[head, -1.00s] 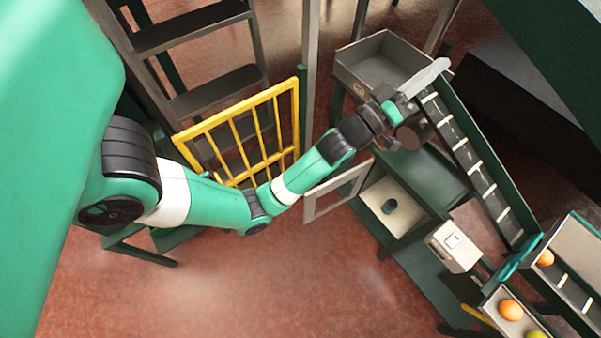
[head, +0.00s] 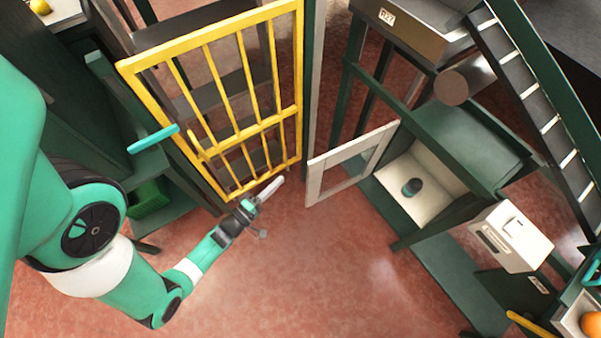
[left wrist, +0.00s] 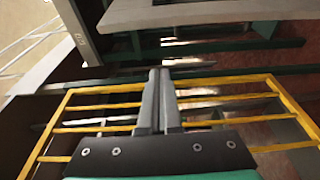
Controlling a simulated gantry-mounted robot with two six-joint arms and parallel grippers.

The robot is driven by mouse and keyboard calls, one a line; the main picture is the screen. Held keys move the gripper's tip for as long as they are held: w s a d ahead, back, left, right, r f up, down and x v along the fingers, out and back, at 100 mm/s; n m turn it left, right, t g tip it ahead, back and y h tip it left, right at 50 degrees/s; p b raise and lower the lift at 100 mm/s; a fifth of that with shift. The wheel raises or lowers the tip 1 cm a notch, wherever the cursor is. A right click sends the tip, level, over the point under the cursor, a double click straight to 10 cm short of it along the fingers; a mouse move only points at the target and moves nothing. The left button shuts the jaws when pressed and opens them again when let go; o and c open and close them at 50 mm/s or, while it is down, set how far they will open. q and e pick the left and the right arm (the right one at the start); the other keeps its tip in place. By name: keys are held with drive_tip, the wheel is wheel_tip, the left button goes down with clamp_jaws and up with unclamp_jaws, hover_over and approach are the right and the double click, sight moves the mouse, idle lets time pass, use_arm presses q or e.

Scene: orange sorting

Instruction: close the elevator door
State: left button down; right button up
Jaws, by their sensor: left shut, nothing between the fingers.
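A yellow barred gate (head: 205,36) stands upright left of centre in the head view. A small white-framed door (head: 316,185) stands swung open beside a pale-lined box (head: 425,212) on the right. No label shows which one is the elevator door. My left gripper (head: 277,184) is shut and empty. In the head view it appears just below the gate's lower right corner, left of the white-framed door. In the left wrist view the closed fingers (left wrist: 160,74) overlap the gate (left wrist: 228,79); contact cannot be told.
A grey bin (head: 410,35) and a dark sloping rail (head: 538,112) stand at the upper right. A white switch box (head: 512,236) is at the right. A teal handle (head: 153,139) sits by the gate's left side. The red floor (head: 290,270) in front is clear.

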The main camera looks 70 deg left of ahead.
use_arm(q)
drive_tip(key=w+b, duration=0.3)
drive_tip(key=w, duration=0.5)
drive_tip(key=shift+w+a, duration=0.2)
drive_tip(key=shift+w, duration=0.2)
idle(0.3)
